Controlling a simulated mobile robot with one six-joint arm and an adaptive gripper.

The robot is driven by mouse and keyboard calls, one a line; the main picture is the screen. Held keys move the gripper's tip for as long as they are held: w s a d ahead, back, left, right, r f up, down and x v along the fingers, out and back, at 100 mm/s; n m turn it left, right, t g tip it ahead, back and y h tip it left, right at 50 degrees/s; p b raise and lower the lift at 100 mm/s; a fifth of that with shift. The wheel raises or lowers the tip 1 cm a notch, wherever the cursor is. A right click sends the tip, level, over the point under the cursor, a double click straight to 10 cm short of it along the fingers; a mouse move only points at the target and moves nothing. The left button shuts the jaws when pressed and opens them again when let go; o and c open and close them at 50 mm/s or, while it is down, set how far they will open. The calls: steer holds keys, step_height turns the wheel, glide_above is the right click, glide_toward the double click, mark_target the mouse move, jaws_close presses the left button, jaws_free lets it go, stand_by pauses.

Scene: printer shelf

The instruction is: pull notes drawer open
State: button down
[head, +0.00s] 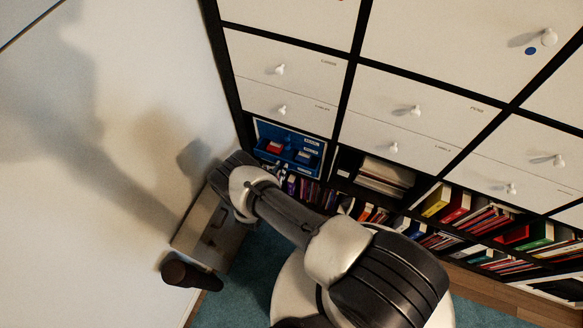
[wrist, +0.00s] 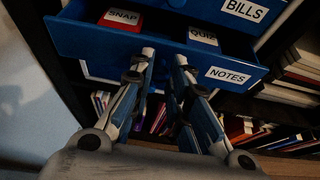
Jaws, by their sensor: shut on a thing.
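The notes drawer (wrist: 90,40) is a blue drawer with a white NOTES label (wrist: 228,75). It stands pulled out, with its inside showing; how far out I cannot tell exactly. A red SNAP box (wrist: 122,19) and a QUIZ box (wrist: 203,36) lie in it. My gripper (wrist: 164,58) has its two fingers at the middle of the drawer front, shut on its knob, which the fingers hide. In the head view the blue drawer unit (head: 316,146) sits in a shelf compartment, and my wrist hides most of the gripper.
A blue BILLS drawer (wrist: 215,8) is above the notes drawer. Books (head: 314,193) stand in the compartment below. White cabinet drawers with knobs (head: 281,69) are above.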

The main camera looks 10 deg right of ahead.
steer(key=s+a, duration=0.4)
steer(key=s, duration=0.2)
steer(key=shift+s+a, duration=0.3)
steer(key=shift+a, duration=0.1)
steer(key=c, duration=1.5)
jaws_free()
steer(key=v, duration=1.2)
steer(key=shift+f, duration=0.1)
